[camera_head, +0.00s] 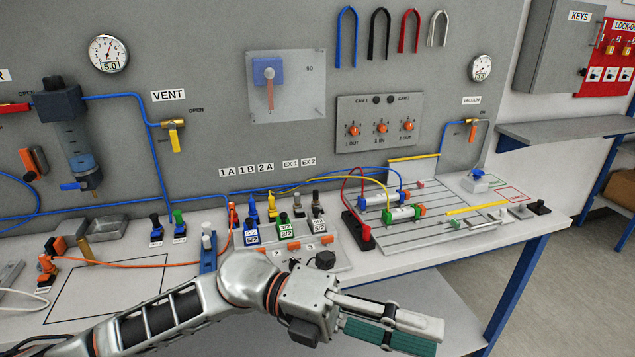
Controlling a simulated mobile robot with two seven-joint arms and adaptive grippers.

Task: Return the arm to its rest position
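My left arm comes in from the lower left, and its silver gripper (438,338) points right, in front of the bench's front edge. One pale grey finger and a ridged teal-green part just below it lie close together. I cannot tell whether the green part is a finger pad or something held, nor how wide the fingers stand apart. The gripper appears clear of the bench items behind it. My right arm and gripper are not in view.
The white bench (395,262) carries valves with coloured knobs (283,222), a grooved plate (440,225) with cylinders, and blue, yellow and red tubes. An orange tube (150,264) crosses the left side. A grey panel (215,120) with gauges stands behind. Floor (560,270) is free at right.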

